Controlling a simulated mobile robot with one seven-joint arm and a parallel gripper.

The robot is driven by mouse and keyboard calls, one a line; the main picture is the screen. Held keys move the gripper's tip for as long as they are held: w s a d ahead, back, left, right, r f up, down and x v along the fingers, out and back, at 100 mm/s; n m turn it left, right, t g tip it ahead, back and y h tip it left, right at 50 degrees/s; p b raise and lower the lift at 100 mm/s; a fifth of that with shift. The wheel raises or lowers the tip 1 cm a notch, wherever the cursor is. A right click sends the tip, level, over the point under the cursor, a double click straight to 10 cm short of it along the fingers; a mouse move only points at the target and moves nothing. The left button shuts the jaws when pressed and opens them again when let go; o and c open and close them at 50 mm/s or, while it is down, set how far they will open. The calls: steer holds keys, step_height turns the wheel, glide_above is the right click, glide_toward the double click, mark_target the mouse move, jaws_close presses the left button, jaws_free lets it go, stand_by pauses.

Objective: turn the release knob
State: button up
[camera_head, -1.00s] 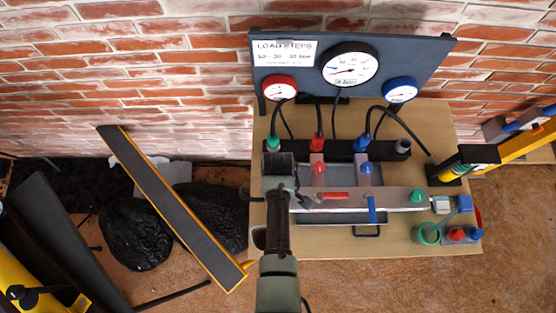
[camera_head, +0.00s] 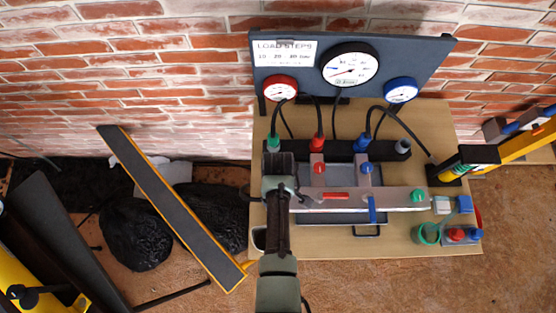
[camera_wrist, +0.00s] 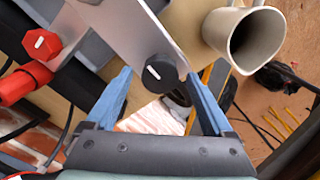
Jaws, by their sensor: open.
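A round black knob (camera_wrist: 158,73) with a white mark sits near the end of a pale metal bar (camera_wrist: 118,35) in the wrist view. No label on it is readable. My gripper (camera_wrist: 160,80) is open, its two blue fingers on either side of the knob, with a gap visible on each side. I cannot tell how deep the fingertips reach. In the head view my gripper (camera_head: 279,168) is over the left end of the bar (camera_head: 395,199) and hides the black knob. A red knob (camera_head: 318,168), a blue knob (camera_head: 366,168) and a green knob (camera_head: 418,195) also show.
A beige mug (camera_wrist: 245,35) stands close to the right finger in the wrist view. A gauge board (camera_head: 430,55) rises behind the table (camera_head: 340,247). Hoses arch over the manifold (camera_head: 340,150).

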step_height(320, 180, up, 13)
steer(key=shift+b, duration=0.4)
stand_by(0.7)
steer(key=w+r+m+t+b, duration=0.25)
steer(key=w+r+t, duration=0.55)
steer(key=w+r, duration=0.65)
steer(key=w+r+m+t+b, duration=0.1)
steer(key=w+r+t, duration=0.2)
steer(key=r, duration=0.6)
steer(key=w+r+m+t, duration=0.2)
steer(key=r+t, duration=0.2)
steer(key=r, duration=0.5)
steer(key=s+r+m+t+b, duration=0.1)
steer(key=s+r+t, duration=0.3)
steer(key=r, duration=0.6)
steer(key=s+r+m+t, duration=0.1)
steer(key=s+r+t, duration=0.3)
steer(key=r, duration=0.6)
steer(key=s+r+m+t+b, duration=0.1)
steer(key=s+r+t, duration=0.3)
steer(key=s+r, duration=0.3)
step_height(320, 180, up, 3)
steer(key=shift+s+r+m+b, duration=0.1)
steer(key=shift+s+m+b, duration=0.25)
